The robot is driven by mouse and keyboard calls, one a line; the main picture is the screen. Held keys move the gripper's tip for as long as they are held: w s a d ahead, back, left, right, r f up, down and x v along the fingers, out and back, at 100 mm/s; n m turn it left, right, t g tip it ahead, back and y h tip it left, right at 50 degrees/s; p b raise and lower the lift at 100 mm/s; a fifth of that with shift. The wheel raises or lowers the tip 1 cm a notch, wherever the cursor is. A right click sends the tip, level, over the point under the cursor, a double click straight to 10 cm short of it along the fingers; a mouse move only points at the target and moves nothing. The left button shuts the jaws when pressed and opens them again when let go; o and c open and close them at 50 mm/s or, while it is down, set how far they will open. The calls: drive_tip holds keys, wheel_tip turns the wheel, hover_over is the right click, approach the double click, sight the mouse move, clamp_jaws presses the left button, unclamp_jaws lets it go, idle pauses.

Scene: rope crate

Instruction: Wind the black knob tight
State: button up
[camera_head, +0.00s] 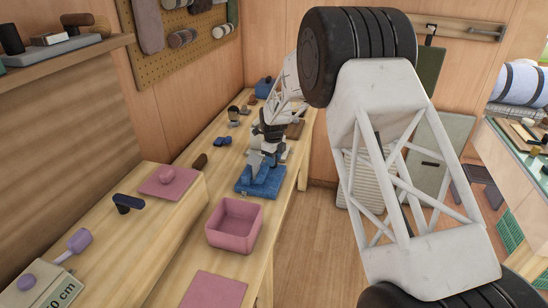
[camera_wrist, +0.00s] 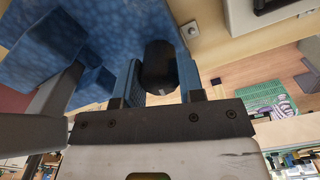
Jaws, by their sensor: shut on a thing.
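The black knob (camera_wrist: 159,64) sits between the two blue-padded fingers of my gripper (camera_wrist: 161,78) in the wrist view, with its rounded end towards the camera. The gripper is shut on it. Beside the knob is a blue textured body (camera_wrist: 100,40), which fills the upper left of the wrist view. In the head view a blue fixture (camera_head: 262,182) stands on the wooden bench, and my gripper (camera_head: 264,150) is down at it. The knob cannot be made out there, hidden by the arm and fixture.
A pink open bin (camera_head: 234,226) stands in front of the fixture. A pink flat mat (camera_head: 214,290) lies nearer. Small dark and blue items (camera_head: 222,141) lie behind on the bench. The bench's right edge is close to the fixture.

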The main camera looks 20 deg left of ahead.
drive_tip(key=shift+f+m, duration=0.1)
drive_tip(key=shift+m, duration=0.2)
drive_tip(key=shift+f+m, duration=0.1)
drive_tip(key=shift+m, duration=1.6)
drive_tip(key=shift+s, duration=0.1)
drive_tip(key=o, duration=0.9)
drive_tip(key=shift+o, duration=0.2)
drive_tip(key=shift+r, duration=0.2)
drive_tip(key=shift+r, duration=2.45)
